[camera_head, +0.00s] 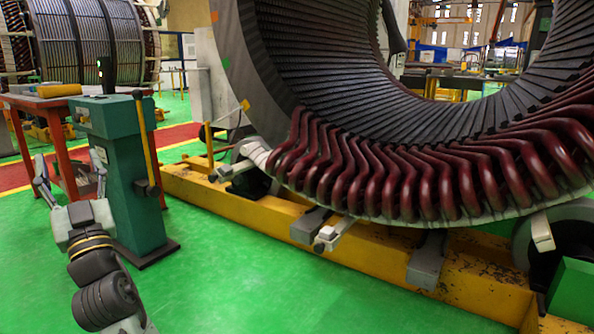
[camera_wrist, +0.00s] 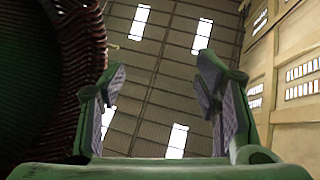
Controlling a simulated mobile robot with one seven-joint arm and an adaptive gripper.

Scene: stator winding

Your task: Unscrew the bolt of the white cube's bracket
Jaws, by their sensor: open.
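A small whitish cube (camera_head: 324,243) sits at the end of a grey bracket (camera_head: 311,224) on the yellow base beam, under the stator's lower edge, in the middle of the head view. The bolt is too small to make out. My gripper (camera_head: 70,172) is at the left of the head view, pointing up, far left of the cube and apart from it. In the wrist view, the gripper's two fingers (camera_wrist: 163,85) stand apart with nothing between them. The cube and bracket do not show in the wrist view, which faces the roof.
A green machine post (camera_head: 132,170) with a yellow lever stands close to my gripper. The large stator (camera_head: 400,180) with dark red coils rests above the yellow beam (camera_head: 375,265). Another grey bracket (camera_head: 427,262) is to the right. The green floor (camera_head: 250,290) in front is clear.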

